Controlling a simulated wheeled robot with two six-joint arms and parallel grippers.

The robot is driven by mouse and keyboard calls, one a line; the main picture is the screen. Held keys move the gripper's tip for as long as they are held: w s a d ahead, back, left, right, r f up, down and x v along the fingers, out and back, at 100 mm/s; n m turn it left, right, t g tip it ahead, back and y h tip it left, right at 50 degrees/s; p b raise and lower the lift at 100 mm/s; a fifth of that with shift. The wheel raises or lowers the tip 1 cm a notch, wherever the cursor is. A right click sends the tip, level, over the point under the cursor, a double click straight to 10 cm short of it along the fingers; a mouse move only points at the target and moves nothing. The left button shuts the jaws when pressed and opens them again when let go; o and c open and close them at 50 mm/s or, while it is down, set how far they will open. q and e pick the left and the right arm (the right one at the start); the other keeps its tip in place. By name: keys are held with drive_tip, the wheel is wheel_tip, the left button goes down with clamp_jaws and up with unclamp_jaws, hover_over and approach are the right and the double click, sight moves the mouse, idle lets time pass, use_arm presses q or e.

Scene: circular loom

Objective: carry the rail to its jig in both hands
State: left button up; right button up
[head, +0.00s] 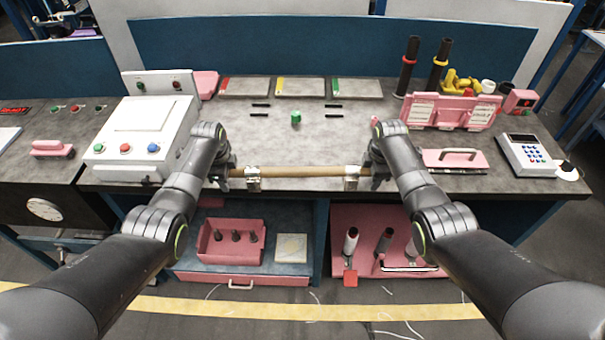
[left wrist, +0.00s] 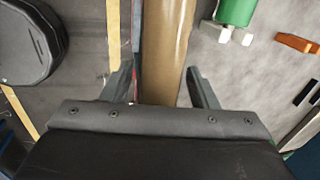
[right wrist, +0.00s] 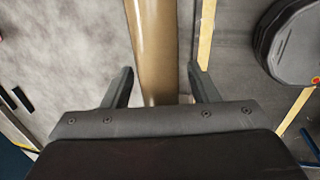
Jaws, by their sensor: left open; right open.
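The rail (head: 300,171) is a long tan-brown bar lying level across two silver brackets (head: 253,178) (head: 352,177) at the bench's front edge. My left gripper (head: 222,172) is at the rail's left end, and my right gripper (head: 378,172) is at its right end. In the left wrist view the rail (left wrist: 166,50) runs between the open fingers (left wrist: 165,88). In the right wrist view it (right wrist: 154,45) also lies between open fingers (right wrist: 160,87). I cannot tell for sure which fixture is the jig; several short black bars (head: 261,105) lie mid-bench.
A white control box (head: 140,130) stands left; a pink rack (head: 452,111), a pink handled plate (head: 455,160) and a keypad (head: 527,153) stand right. The grey bench top between them is mostly clear.

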use_arm(q)
drive_tip(key=shift+f, duration=0.2)
use_arm(e)
drive_tip(key=shift+f, duration=0.2)
use_arm(q)
clamp_jaws()
use_arm(e)
clamp_jaws()
use_arm(q)
drive_tip(key=shift+r, duration=0.15)
use_arm(e)
drive_tip(key=shift+w+r, duration=0.1)
